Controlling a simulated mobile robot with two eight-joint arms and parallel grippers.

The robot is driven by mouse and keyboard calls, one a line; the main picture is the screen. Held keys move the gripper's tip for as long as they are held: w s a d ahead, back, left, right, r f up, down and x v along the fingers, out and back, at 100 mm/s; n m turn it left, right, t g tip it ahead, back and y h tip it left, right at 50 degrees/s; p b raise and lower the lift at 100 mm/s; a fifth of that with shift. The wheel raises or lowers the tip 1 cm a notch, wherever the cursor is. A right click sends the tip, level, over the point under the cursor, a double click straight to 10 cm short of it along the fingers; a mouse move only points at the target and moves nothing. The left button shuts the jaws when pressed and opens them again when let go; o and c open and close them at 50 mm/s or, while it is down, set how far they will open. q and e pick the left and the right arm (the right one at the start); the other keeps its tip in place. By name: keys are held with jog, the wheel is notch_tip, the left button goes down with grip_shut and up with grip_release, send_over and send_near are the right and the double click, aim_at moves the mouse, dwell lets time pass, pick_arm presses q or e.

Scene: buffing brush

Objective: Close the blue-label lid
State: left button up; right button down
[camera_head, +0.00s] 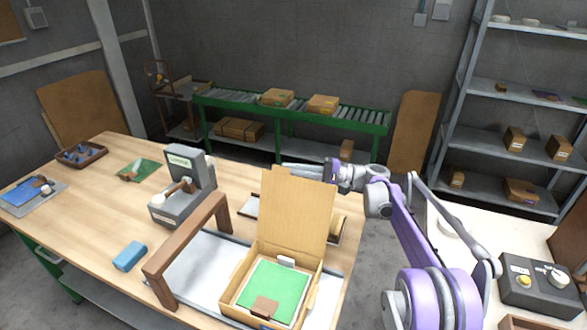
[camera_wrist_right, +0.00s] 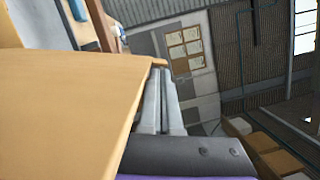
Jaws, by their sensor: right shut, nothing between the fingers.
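An open cardboard box (camera_head: 231,298) stands at the front of the table, with a green sheet (camera_head: 275,288) and a small brown piece inside. Its lid (camera_head: 296,215) stands up from the far edge, leaning slightly back. A small blue patch shows low on the box front; I cannot make out a label on the lid. My right gripper (camera_head: 288,168) is shut and empty at the lid's top edge, its fingers pointing left. In the right wrist view the fingers (camera_wrist_right: 165,105) lie beside the tan lid panel (camera_wrist_right: 65,105); touching or apart, I cannot tell. My left gripper is out of view.
A brown wooden frame (camera_head: 187,245) stands left of the box over a grey plate. A grey device (camera_head: 184,190), a blue block (camera_head: 130,256) and a dark tray (camera_head: 82,154) are farther left. A control box (camera_head: 540,283) is at right. Bare tabletop shows at left.

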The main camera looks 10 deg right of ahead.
jog(key=shift+s+a+r+n, duration=0.25)
jog(key=shift+s+a+n, duration=0.05)
jog(key=shift+s, duration=0.1)
jog(key=s+a+f+n+h+p, duration=0.1)
jog(key=s+a+n, duration=0.45)
jog(key=s, duration=0.35)
jog(key=s+a+f+n+h+p, duration=0.1)
jog(key=s+a+n+h+p, duration=0.1)
jog(key=s+a+n, duration=0.5)
jog(key=s+a+f+n+b, duration=0.1)
jog(key=s+f+b, duration=0.1)
jog(key=f, duration=0.3)
jog(key=s+a+f+n+t+h+b, duration=0.1)
jog(key=s+a+f+n+b, duration=0.1)
jog(key=s+f, duration=0.2)
jog(key=s+a+f+n+h+b, duration=0.1)
jog(key=s+f+n+b, duration=0.1)
jog(key=f, duration=0.4)
jog(key=shift+s+a+f+t+b, duration=0.15)
jog(key=shift+s+a+b, duration=0.1)
jog(key=shift+s, duration=0.3)
jog(key=shift+s+a+t+b, duration=0.15)
jog(key=shift+s+b, duration=0.1)
jog(key=shift+s, duration=0.25)
jog(key=shift+s+f+b, duration=0.1)
jog(key=shift+f+b, duration=0.55)
jog(key=shift+f, duration=0.4)
